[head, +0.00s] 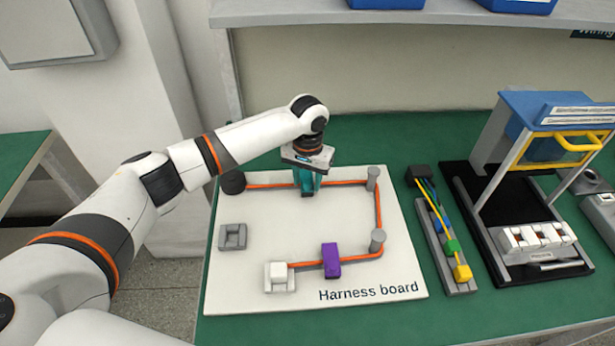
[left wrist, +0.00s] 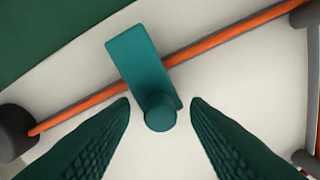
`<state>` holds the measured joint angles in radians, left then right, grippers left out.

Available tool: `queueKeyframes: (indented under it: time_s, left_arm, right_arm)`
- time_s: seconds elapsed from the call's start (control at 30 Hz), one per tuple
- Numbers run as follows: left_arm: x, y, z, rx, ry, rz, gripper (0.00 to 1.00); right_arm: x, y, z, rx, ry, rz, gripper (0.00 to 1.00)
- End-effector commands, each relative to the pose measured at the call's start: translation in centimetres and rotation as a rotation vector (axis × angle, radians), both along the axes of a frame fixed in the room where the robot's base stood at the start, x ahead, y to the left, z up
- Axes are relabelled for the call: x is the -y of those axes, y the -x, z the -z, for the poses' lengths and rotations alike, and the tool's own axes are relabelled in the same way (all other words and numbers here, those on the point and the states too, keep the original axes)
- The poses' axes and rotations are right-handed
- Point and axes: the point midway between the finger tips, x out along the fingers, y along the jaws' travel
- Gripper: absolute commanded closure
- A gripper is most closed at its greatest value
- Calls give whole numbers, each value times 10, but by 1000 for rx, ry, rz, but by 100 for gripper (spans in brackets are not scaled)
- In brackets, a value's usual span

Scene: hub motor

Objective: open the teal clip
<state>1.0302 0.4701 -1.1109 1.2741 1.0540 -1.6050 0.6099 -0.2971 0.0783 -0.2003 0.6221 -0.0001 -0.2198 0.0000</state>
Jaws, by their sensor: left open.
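The teal clip (left wrist: 143,62) lies across the orange cable (left wrist: 215,50) on the harness board (head: 310,222). In the left wrist view it is a flat teal block with a round knob (left wrist: 160,112) at its near end. My left gripper (left wrist: 160,118) is open, with one dark green finger on each side of the knob. Neither finger clearly touches it. In the head view my left gripper (head: 308,182) points down over the upper run of cable and hides most of the clip. My right gripper is not in view.
A purple clip (head: 331,261), a white connector (head: 280,277), a grey holder (head: 232,237) and grey posts (head: 377,240) stand on the board. To the right are a tray with coloured wires (head: 443,245) and a blue-topped fixture (head: 545,110). A shelf (head: 420,15) runs above the back.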

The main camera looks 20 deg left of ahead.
Motion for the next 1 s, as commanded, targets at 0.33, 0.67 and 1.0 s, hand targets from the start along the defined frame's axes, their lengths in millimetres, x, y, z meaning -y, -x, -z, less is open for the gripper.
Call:
queueKeyframes:
  time_s: [0.33,0.67,1.0]
  left_arm:
    - [0,0,0,0,0,0,99]
    - [0,-3,-6,-27,11,-2,100]
    - [-4,-13,-15,-216,90,-7,100]
  right_arm:
    - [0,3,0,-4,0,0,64]
    - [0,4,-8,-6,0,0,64]
    - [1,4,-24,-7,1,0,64]
